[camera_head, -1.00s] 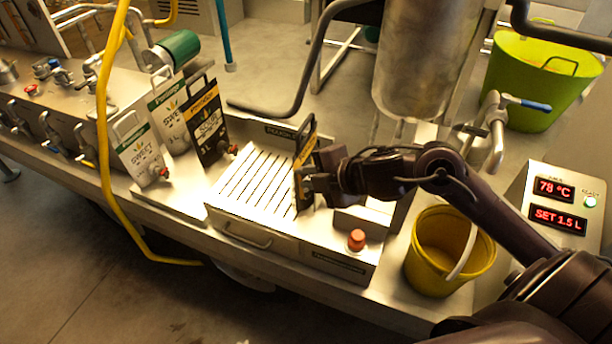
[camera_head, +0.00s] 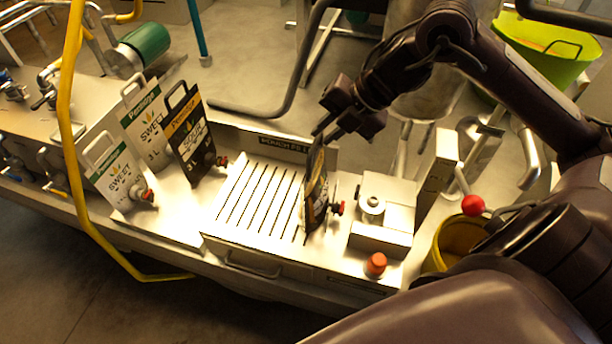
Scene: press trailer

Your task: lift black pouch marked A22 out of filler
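A thin black pouch (camera_head: 316,200) with an orange-brown printed face stands upright on the filler (camera_head: 222,229), at the right end of its slotted top. It is seen nearly edge-on, and I cannot read its marking. A red spout sticks out on its right side. My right gripper (camera_head: 325,134) points down and left at the pouch's top edge, where its handle is. The fingertips overlap the handle in the picture, so I cannot tell whether they grip it or stay just apart. My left gripper is out of view.
A black pouch (camera_head: 190,135) and two white pouches (camera_head: 118,178) (camera_head: 147,125) stand left of the filler. A metal block with a round fitting (camera_head: 372,203) and an orange button (camera_head: 376,264) are right of the pouch. A yellow bucket (camera_head: 452,243) is partly behind my arm.

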